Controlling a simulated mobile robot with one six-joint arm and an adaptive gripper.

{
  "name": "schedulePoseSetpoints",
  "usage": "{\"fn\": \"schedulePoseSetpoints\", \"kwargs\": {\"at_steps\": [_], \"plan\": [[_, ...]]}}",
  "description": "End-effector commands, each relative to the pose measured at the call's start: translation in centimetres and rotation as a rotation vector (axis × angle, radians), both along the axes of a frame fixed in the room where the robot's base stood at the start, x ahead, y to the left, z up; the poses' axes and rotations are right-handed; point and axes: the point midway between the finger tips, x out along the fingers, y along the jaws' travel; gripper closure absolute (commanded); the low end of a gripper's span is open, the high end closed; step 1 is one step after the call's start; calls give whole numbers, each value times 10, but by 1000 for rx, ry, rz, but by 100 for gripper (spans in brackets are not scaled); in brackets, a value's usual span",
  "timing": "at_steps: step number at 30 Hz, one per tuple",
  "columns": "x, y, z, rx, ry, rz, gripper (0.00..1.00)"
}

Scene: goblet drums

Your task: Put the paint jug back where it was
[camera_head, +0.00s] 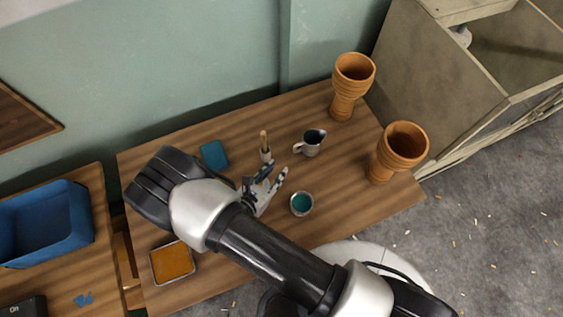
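The paint jug (311,144) is a small pale metal jug with a handle on its left and dark blue paint inside. It stands upright on the wooden table (235,283), below and left of the upper goblet drum. My gripper (275,171) is to the lower left of the jug, apart from it. Its fingers are spread, with nothing visible between them. A small round bowl of teal paint (302,204) stands below the jug, to the right of my gripper.
Two terracotta goblet drums (349,95) (386,160) stand at the table's right. A brush holder (265,154) stands just above my gripper. A blue block (214,154) and an orange-filled tray (172,262) lie further left. A blue bin (47,225) is on another table.

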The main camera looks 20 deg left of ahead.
Motion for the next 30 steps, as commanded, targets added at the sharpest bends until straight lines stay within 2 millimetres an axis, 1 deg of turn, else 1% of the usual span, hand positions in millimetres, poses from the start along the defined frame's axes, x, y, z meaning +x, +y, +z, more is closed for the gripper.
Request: {"fn": "schedulePoseSetpoints", "kwargs": {"at_steps": [4,11,14,17,18,20,21,23,24,26,27,29,30], "plan": [[-7,0,3,0,0,0,71],[-7,0,4,3,0,-7,71],[3,-3,19,31,-4,-65,71],[25,-15,55,100,-9,-209,71],[36,-23,74,139,-11,-288,71],[52,-41,105,203,-16,-423,71],[62,-56,125,248,-17,-518,71],[73,-79,154,317,-19,-656,71],[78,-95,173,366,-21,-747,71],[83,-120,199,441,-25,-880,71],[84,-137,216,492,-25,-969,71],[84,-162,239,572,-27,-1097,71],[82,-178,253,627,-29,-1182,71]]}}
